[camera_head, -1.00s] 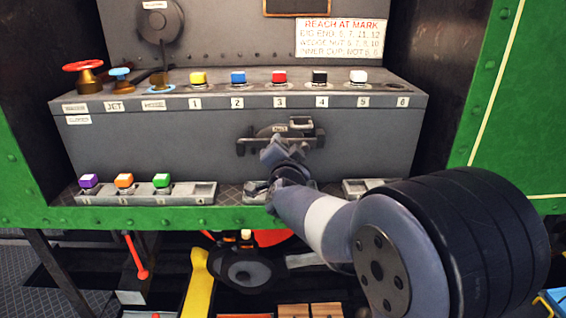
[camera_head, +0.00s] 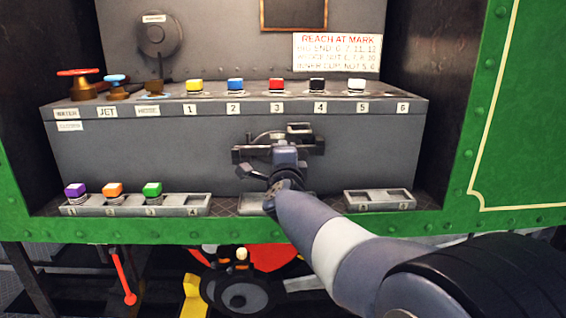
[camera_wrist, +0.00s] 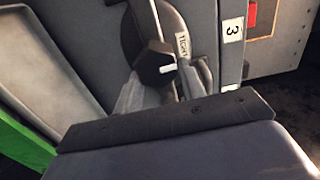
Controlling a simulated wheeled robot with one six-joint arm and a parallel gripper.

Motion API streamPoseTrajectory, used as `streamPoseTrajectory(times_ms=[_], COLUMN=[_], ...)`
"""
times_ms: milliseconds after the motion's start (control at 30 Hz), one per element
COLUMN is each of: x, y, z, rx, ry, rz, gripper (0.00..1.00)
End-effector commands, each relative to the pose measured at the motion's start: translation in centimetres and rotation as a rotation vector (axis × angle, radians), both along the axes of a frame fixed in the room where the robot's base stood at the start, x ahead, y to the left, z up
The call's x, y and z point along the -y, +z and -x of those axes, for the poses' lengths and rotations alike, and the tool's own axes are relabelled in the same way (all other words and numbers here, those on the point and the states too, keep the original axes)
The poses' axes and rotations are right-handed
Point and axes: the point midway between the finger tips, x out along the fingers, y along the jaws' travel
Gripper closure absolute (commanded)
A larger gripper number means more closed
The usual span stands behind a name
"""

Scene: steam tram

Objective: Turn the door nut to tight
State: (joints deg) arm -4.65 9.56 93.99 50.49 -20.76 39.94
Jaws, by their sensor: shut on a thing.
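The door nut (camera_wrist: 157,65) is a dark, faceted nut with a white mark on its face, seen in the wrist view. The mark points right, below the TIGHT label (camera_wrist: 183,47) on the curved plate (camera_wrist: 133,38). Part of another pale label shows lower right, too small to read. My gripper (camera_wrist: 158,92) is shut on the nut, with its grey fingers at the nut's sides. In the head view my gripper (camera_head: 287,155) is at the front of the grey box, over the dark door bar (camera_head: 245,154), and hides the nut.
The grey box (camera_head: 150,150) carries several coloured caps in numbered places along its top. Red (camera_head: 80,80) and blue (camera_head: 116,82) valves stand at its left. Below are a left tray (camera_head: 185,206) with purple, orange and green caps, and an empty right tray (camera_head: 380,199).

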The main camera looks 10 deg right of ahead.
Motion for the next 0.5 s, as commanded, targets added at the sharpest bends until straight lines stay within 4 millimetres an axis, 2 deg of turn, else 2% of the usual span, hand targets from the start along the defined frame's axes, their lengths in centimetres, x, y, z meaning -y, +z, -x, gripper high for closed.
streamPoseTrajectory(times_ms=[500], x=[0.02], y=[-0.08], z=[-0.01], rx=[0.008], ry=[-0.001], rz=[-0.043], gripper=[0.85])
